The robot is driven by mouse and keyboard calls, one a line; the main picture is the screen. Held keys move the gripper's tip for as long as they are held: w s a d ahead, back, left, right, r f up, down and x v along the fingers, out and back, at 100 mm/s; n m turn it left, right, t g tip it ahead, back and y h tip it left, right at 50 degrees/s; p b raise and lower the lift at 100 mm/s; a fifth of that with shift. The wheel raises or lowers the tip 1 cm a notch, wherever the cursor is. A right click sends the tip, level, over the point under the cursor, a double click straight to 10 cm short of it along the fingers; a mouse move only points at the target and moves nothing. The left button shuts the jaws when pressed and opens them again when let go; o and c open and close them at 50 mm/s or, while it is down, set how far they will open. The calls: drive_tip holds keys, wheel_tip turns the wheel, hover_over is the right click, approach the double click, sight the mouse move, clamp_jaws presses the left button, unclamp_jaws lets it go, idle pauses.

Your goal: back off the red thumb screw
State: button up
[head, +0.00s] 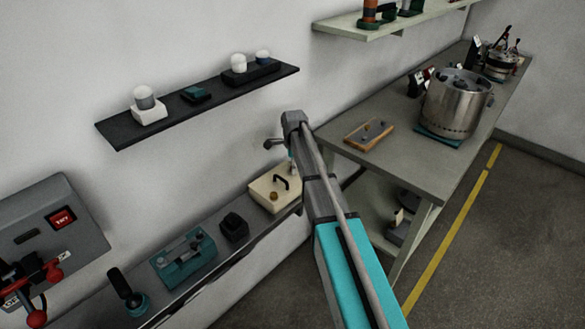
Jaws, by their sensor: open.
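I cannot pick out a red thumb screw for certain. At the lower left, red round knobs (37,317) and a red part (53,270) sit on a dark fixture, cut off by the picture edge. Small red details also show by the pots on the far bench, too small to tell apart. My arm reaches up from the bottom centre, and its far end is in front of the wall by the low shelf.
A grey wall box (40,235) hangs at left. A low shelf holds a teal case (184,258), a black block (234,227) and a cream box (268,195). A dark shelf (118,130) is above. The bench at right holds a steel pot (455,104). Floor at right is clear.

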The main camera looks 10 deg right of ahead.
clamp_jaws()
drive_tip(key=shift+a, duration=0.2)
drive_tip(key=shift+d, duration=0.1)
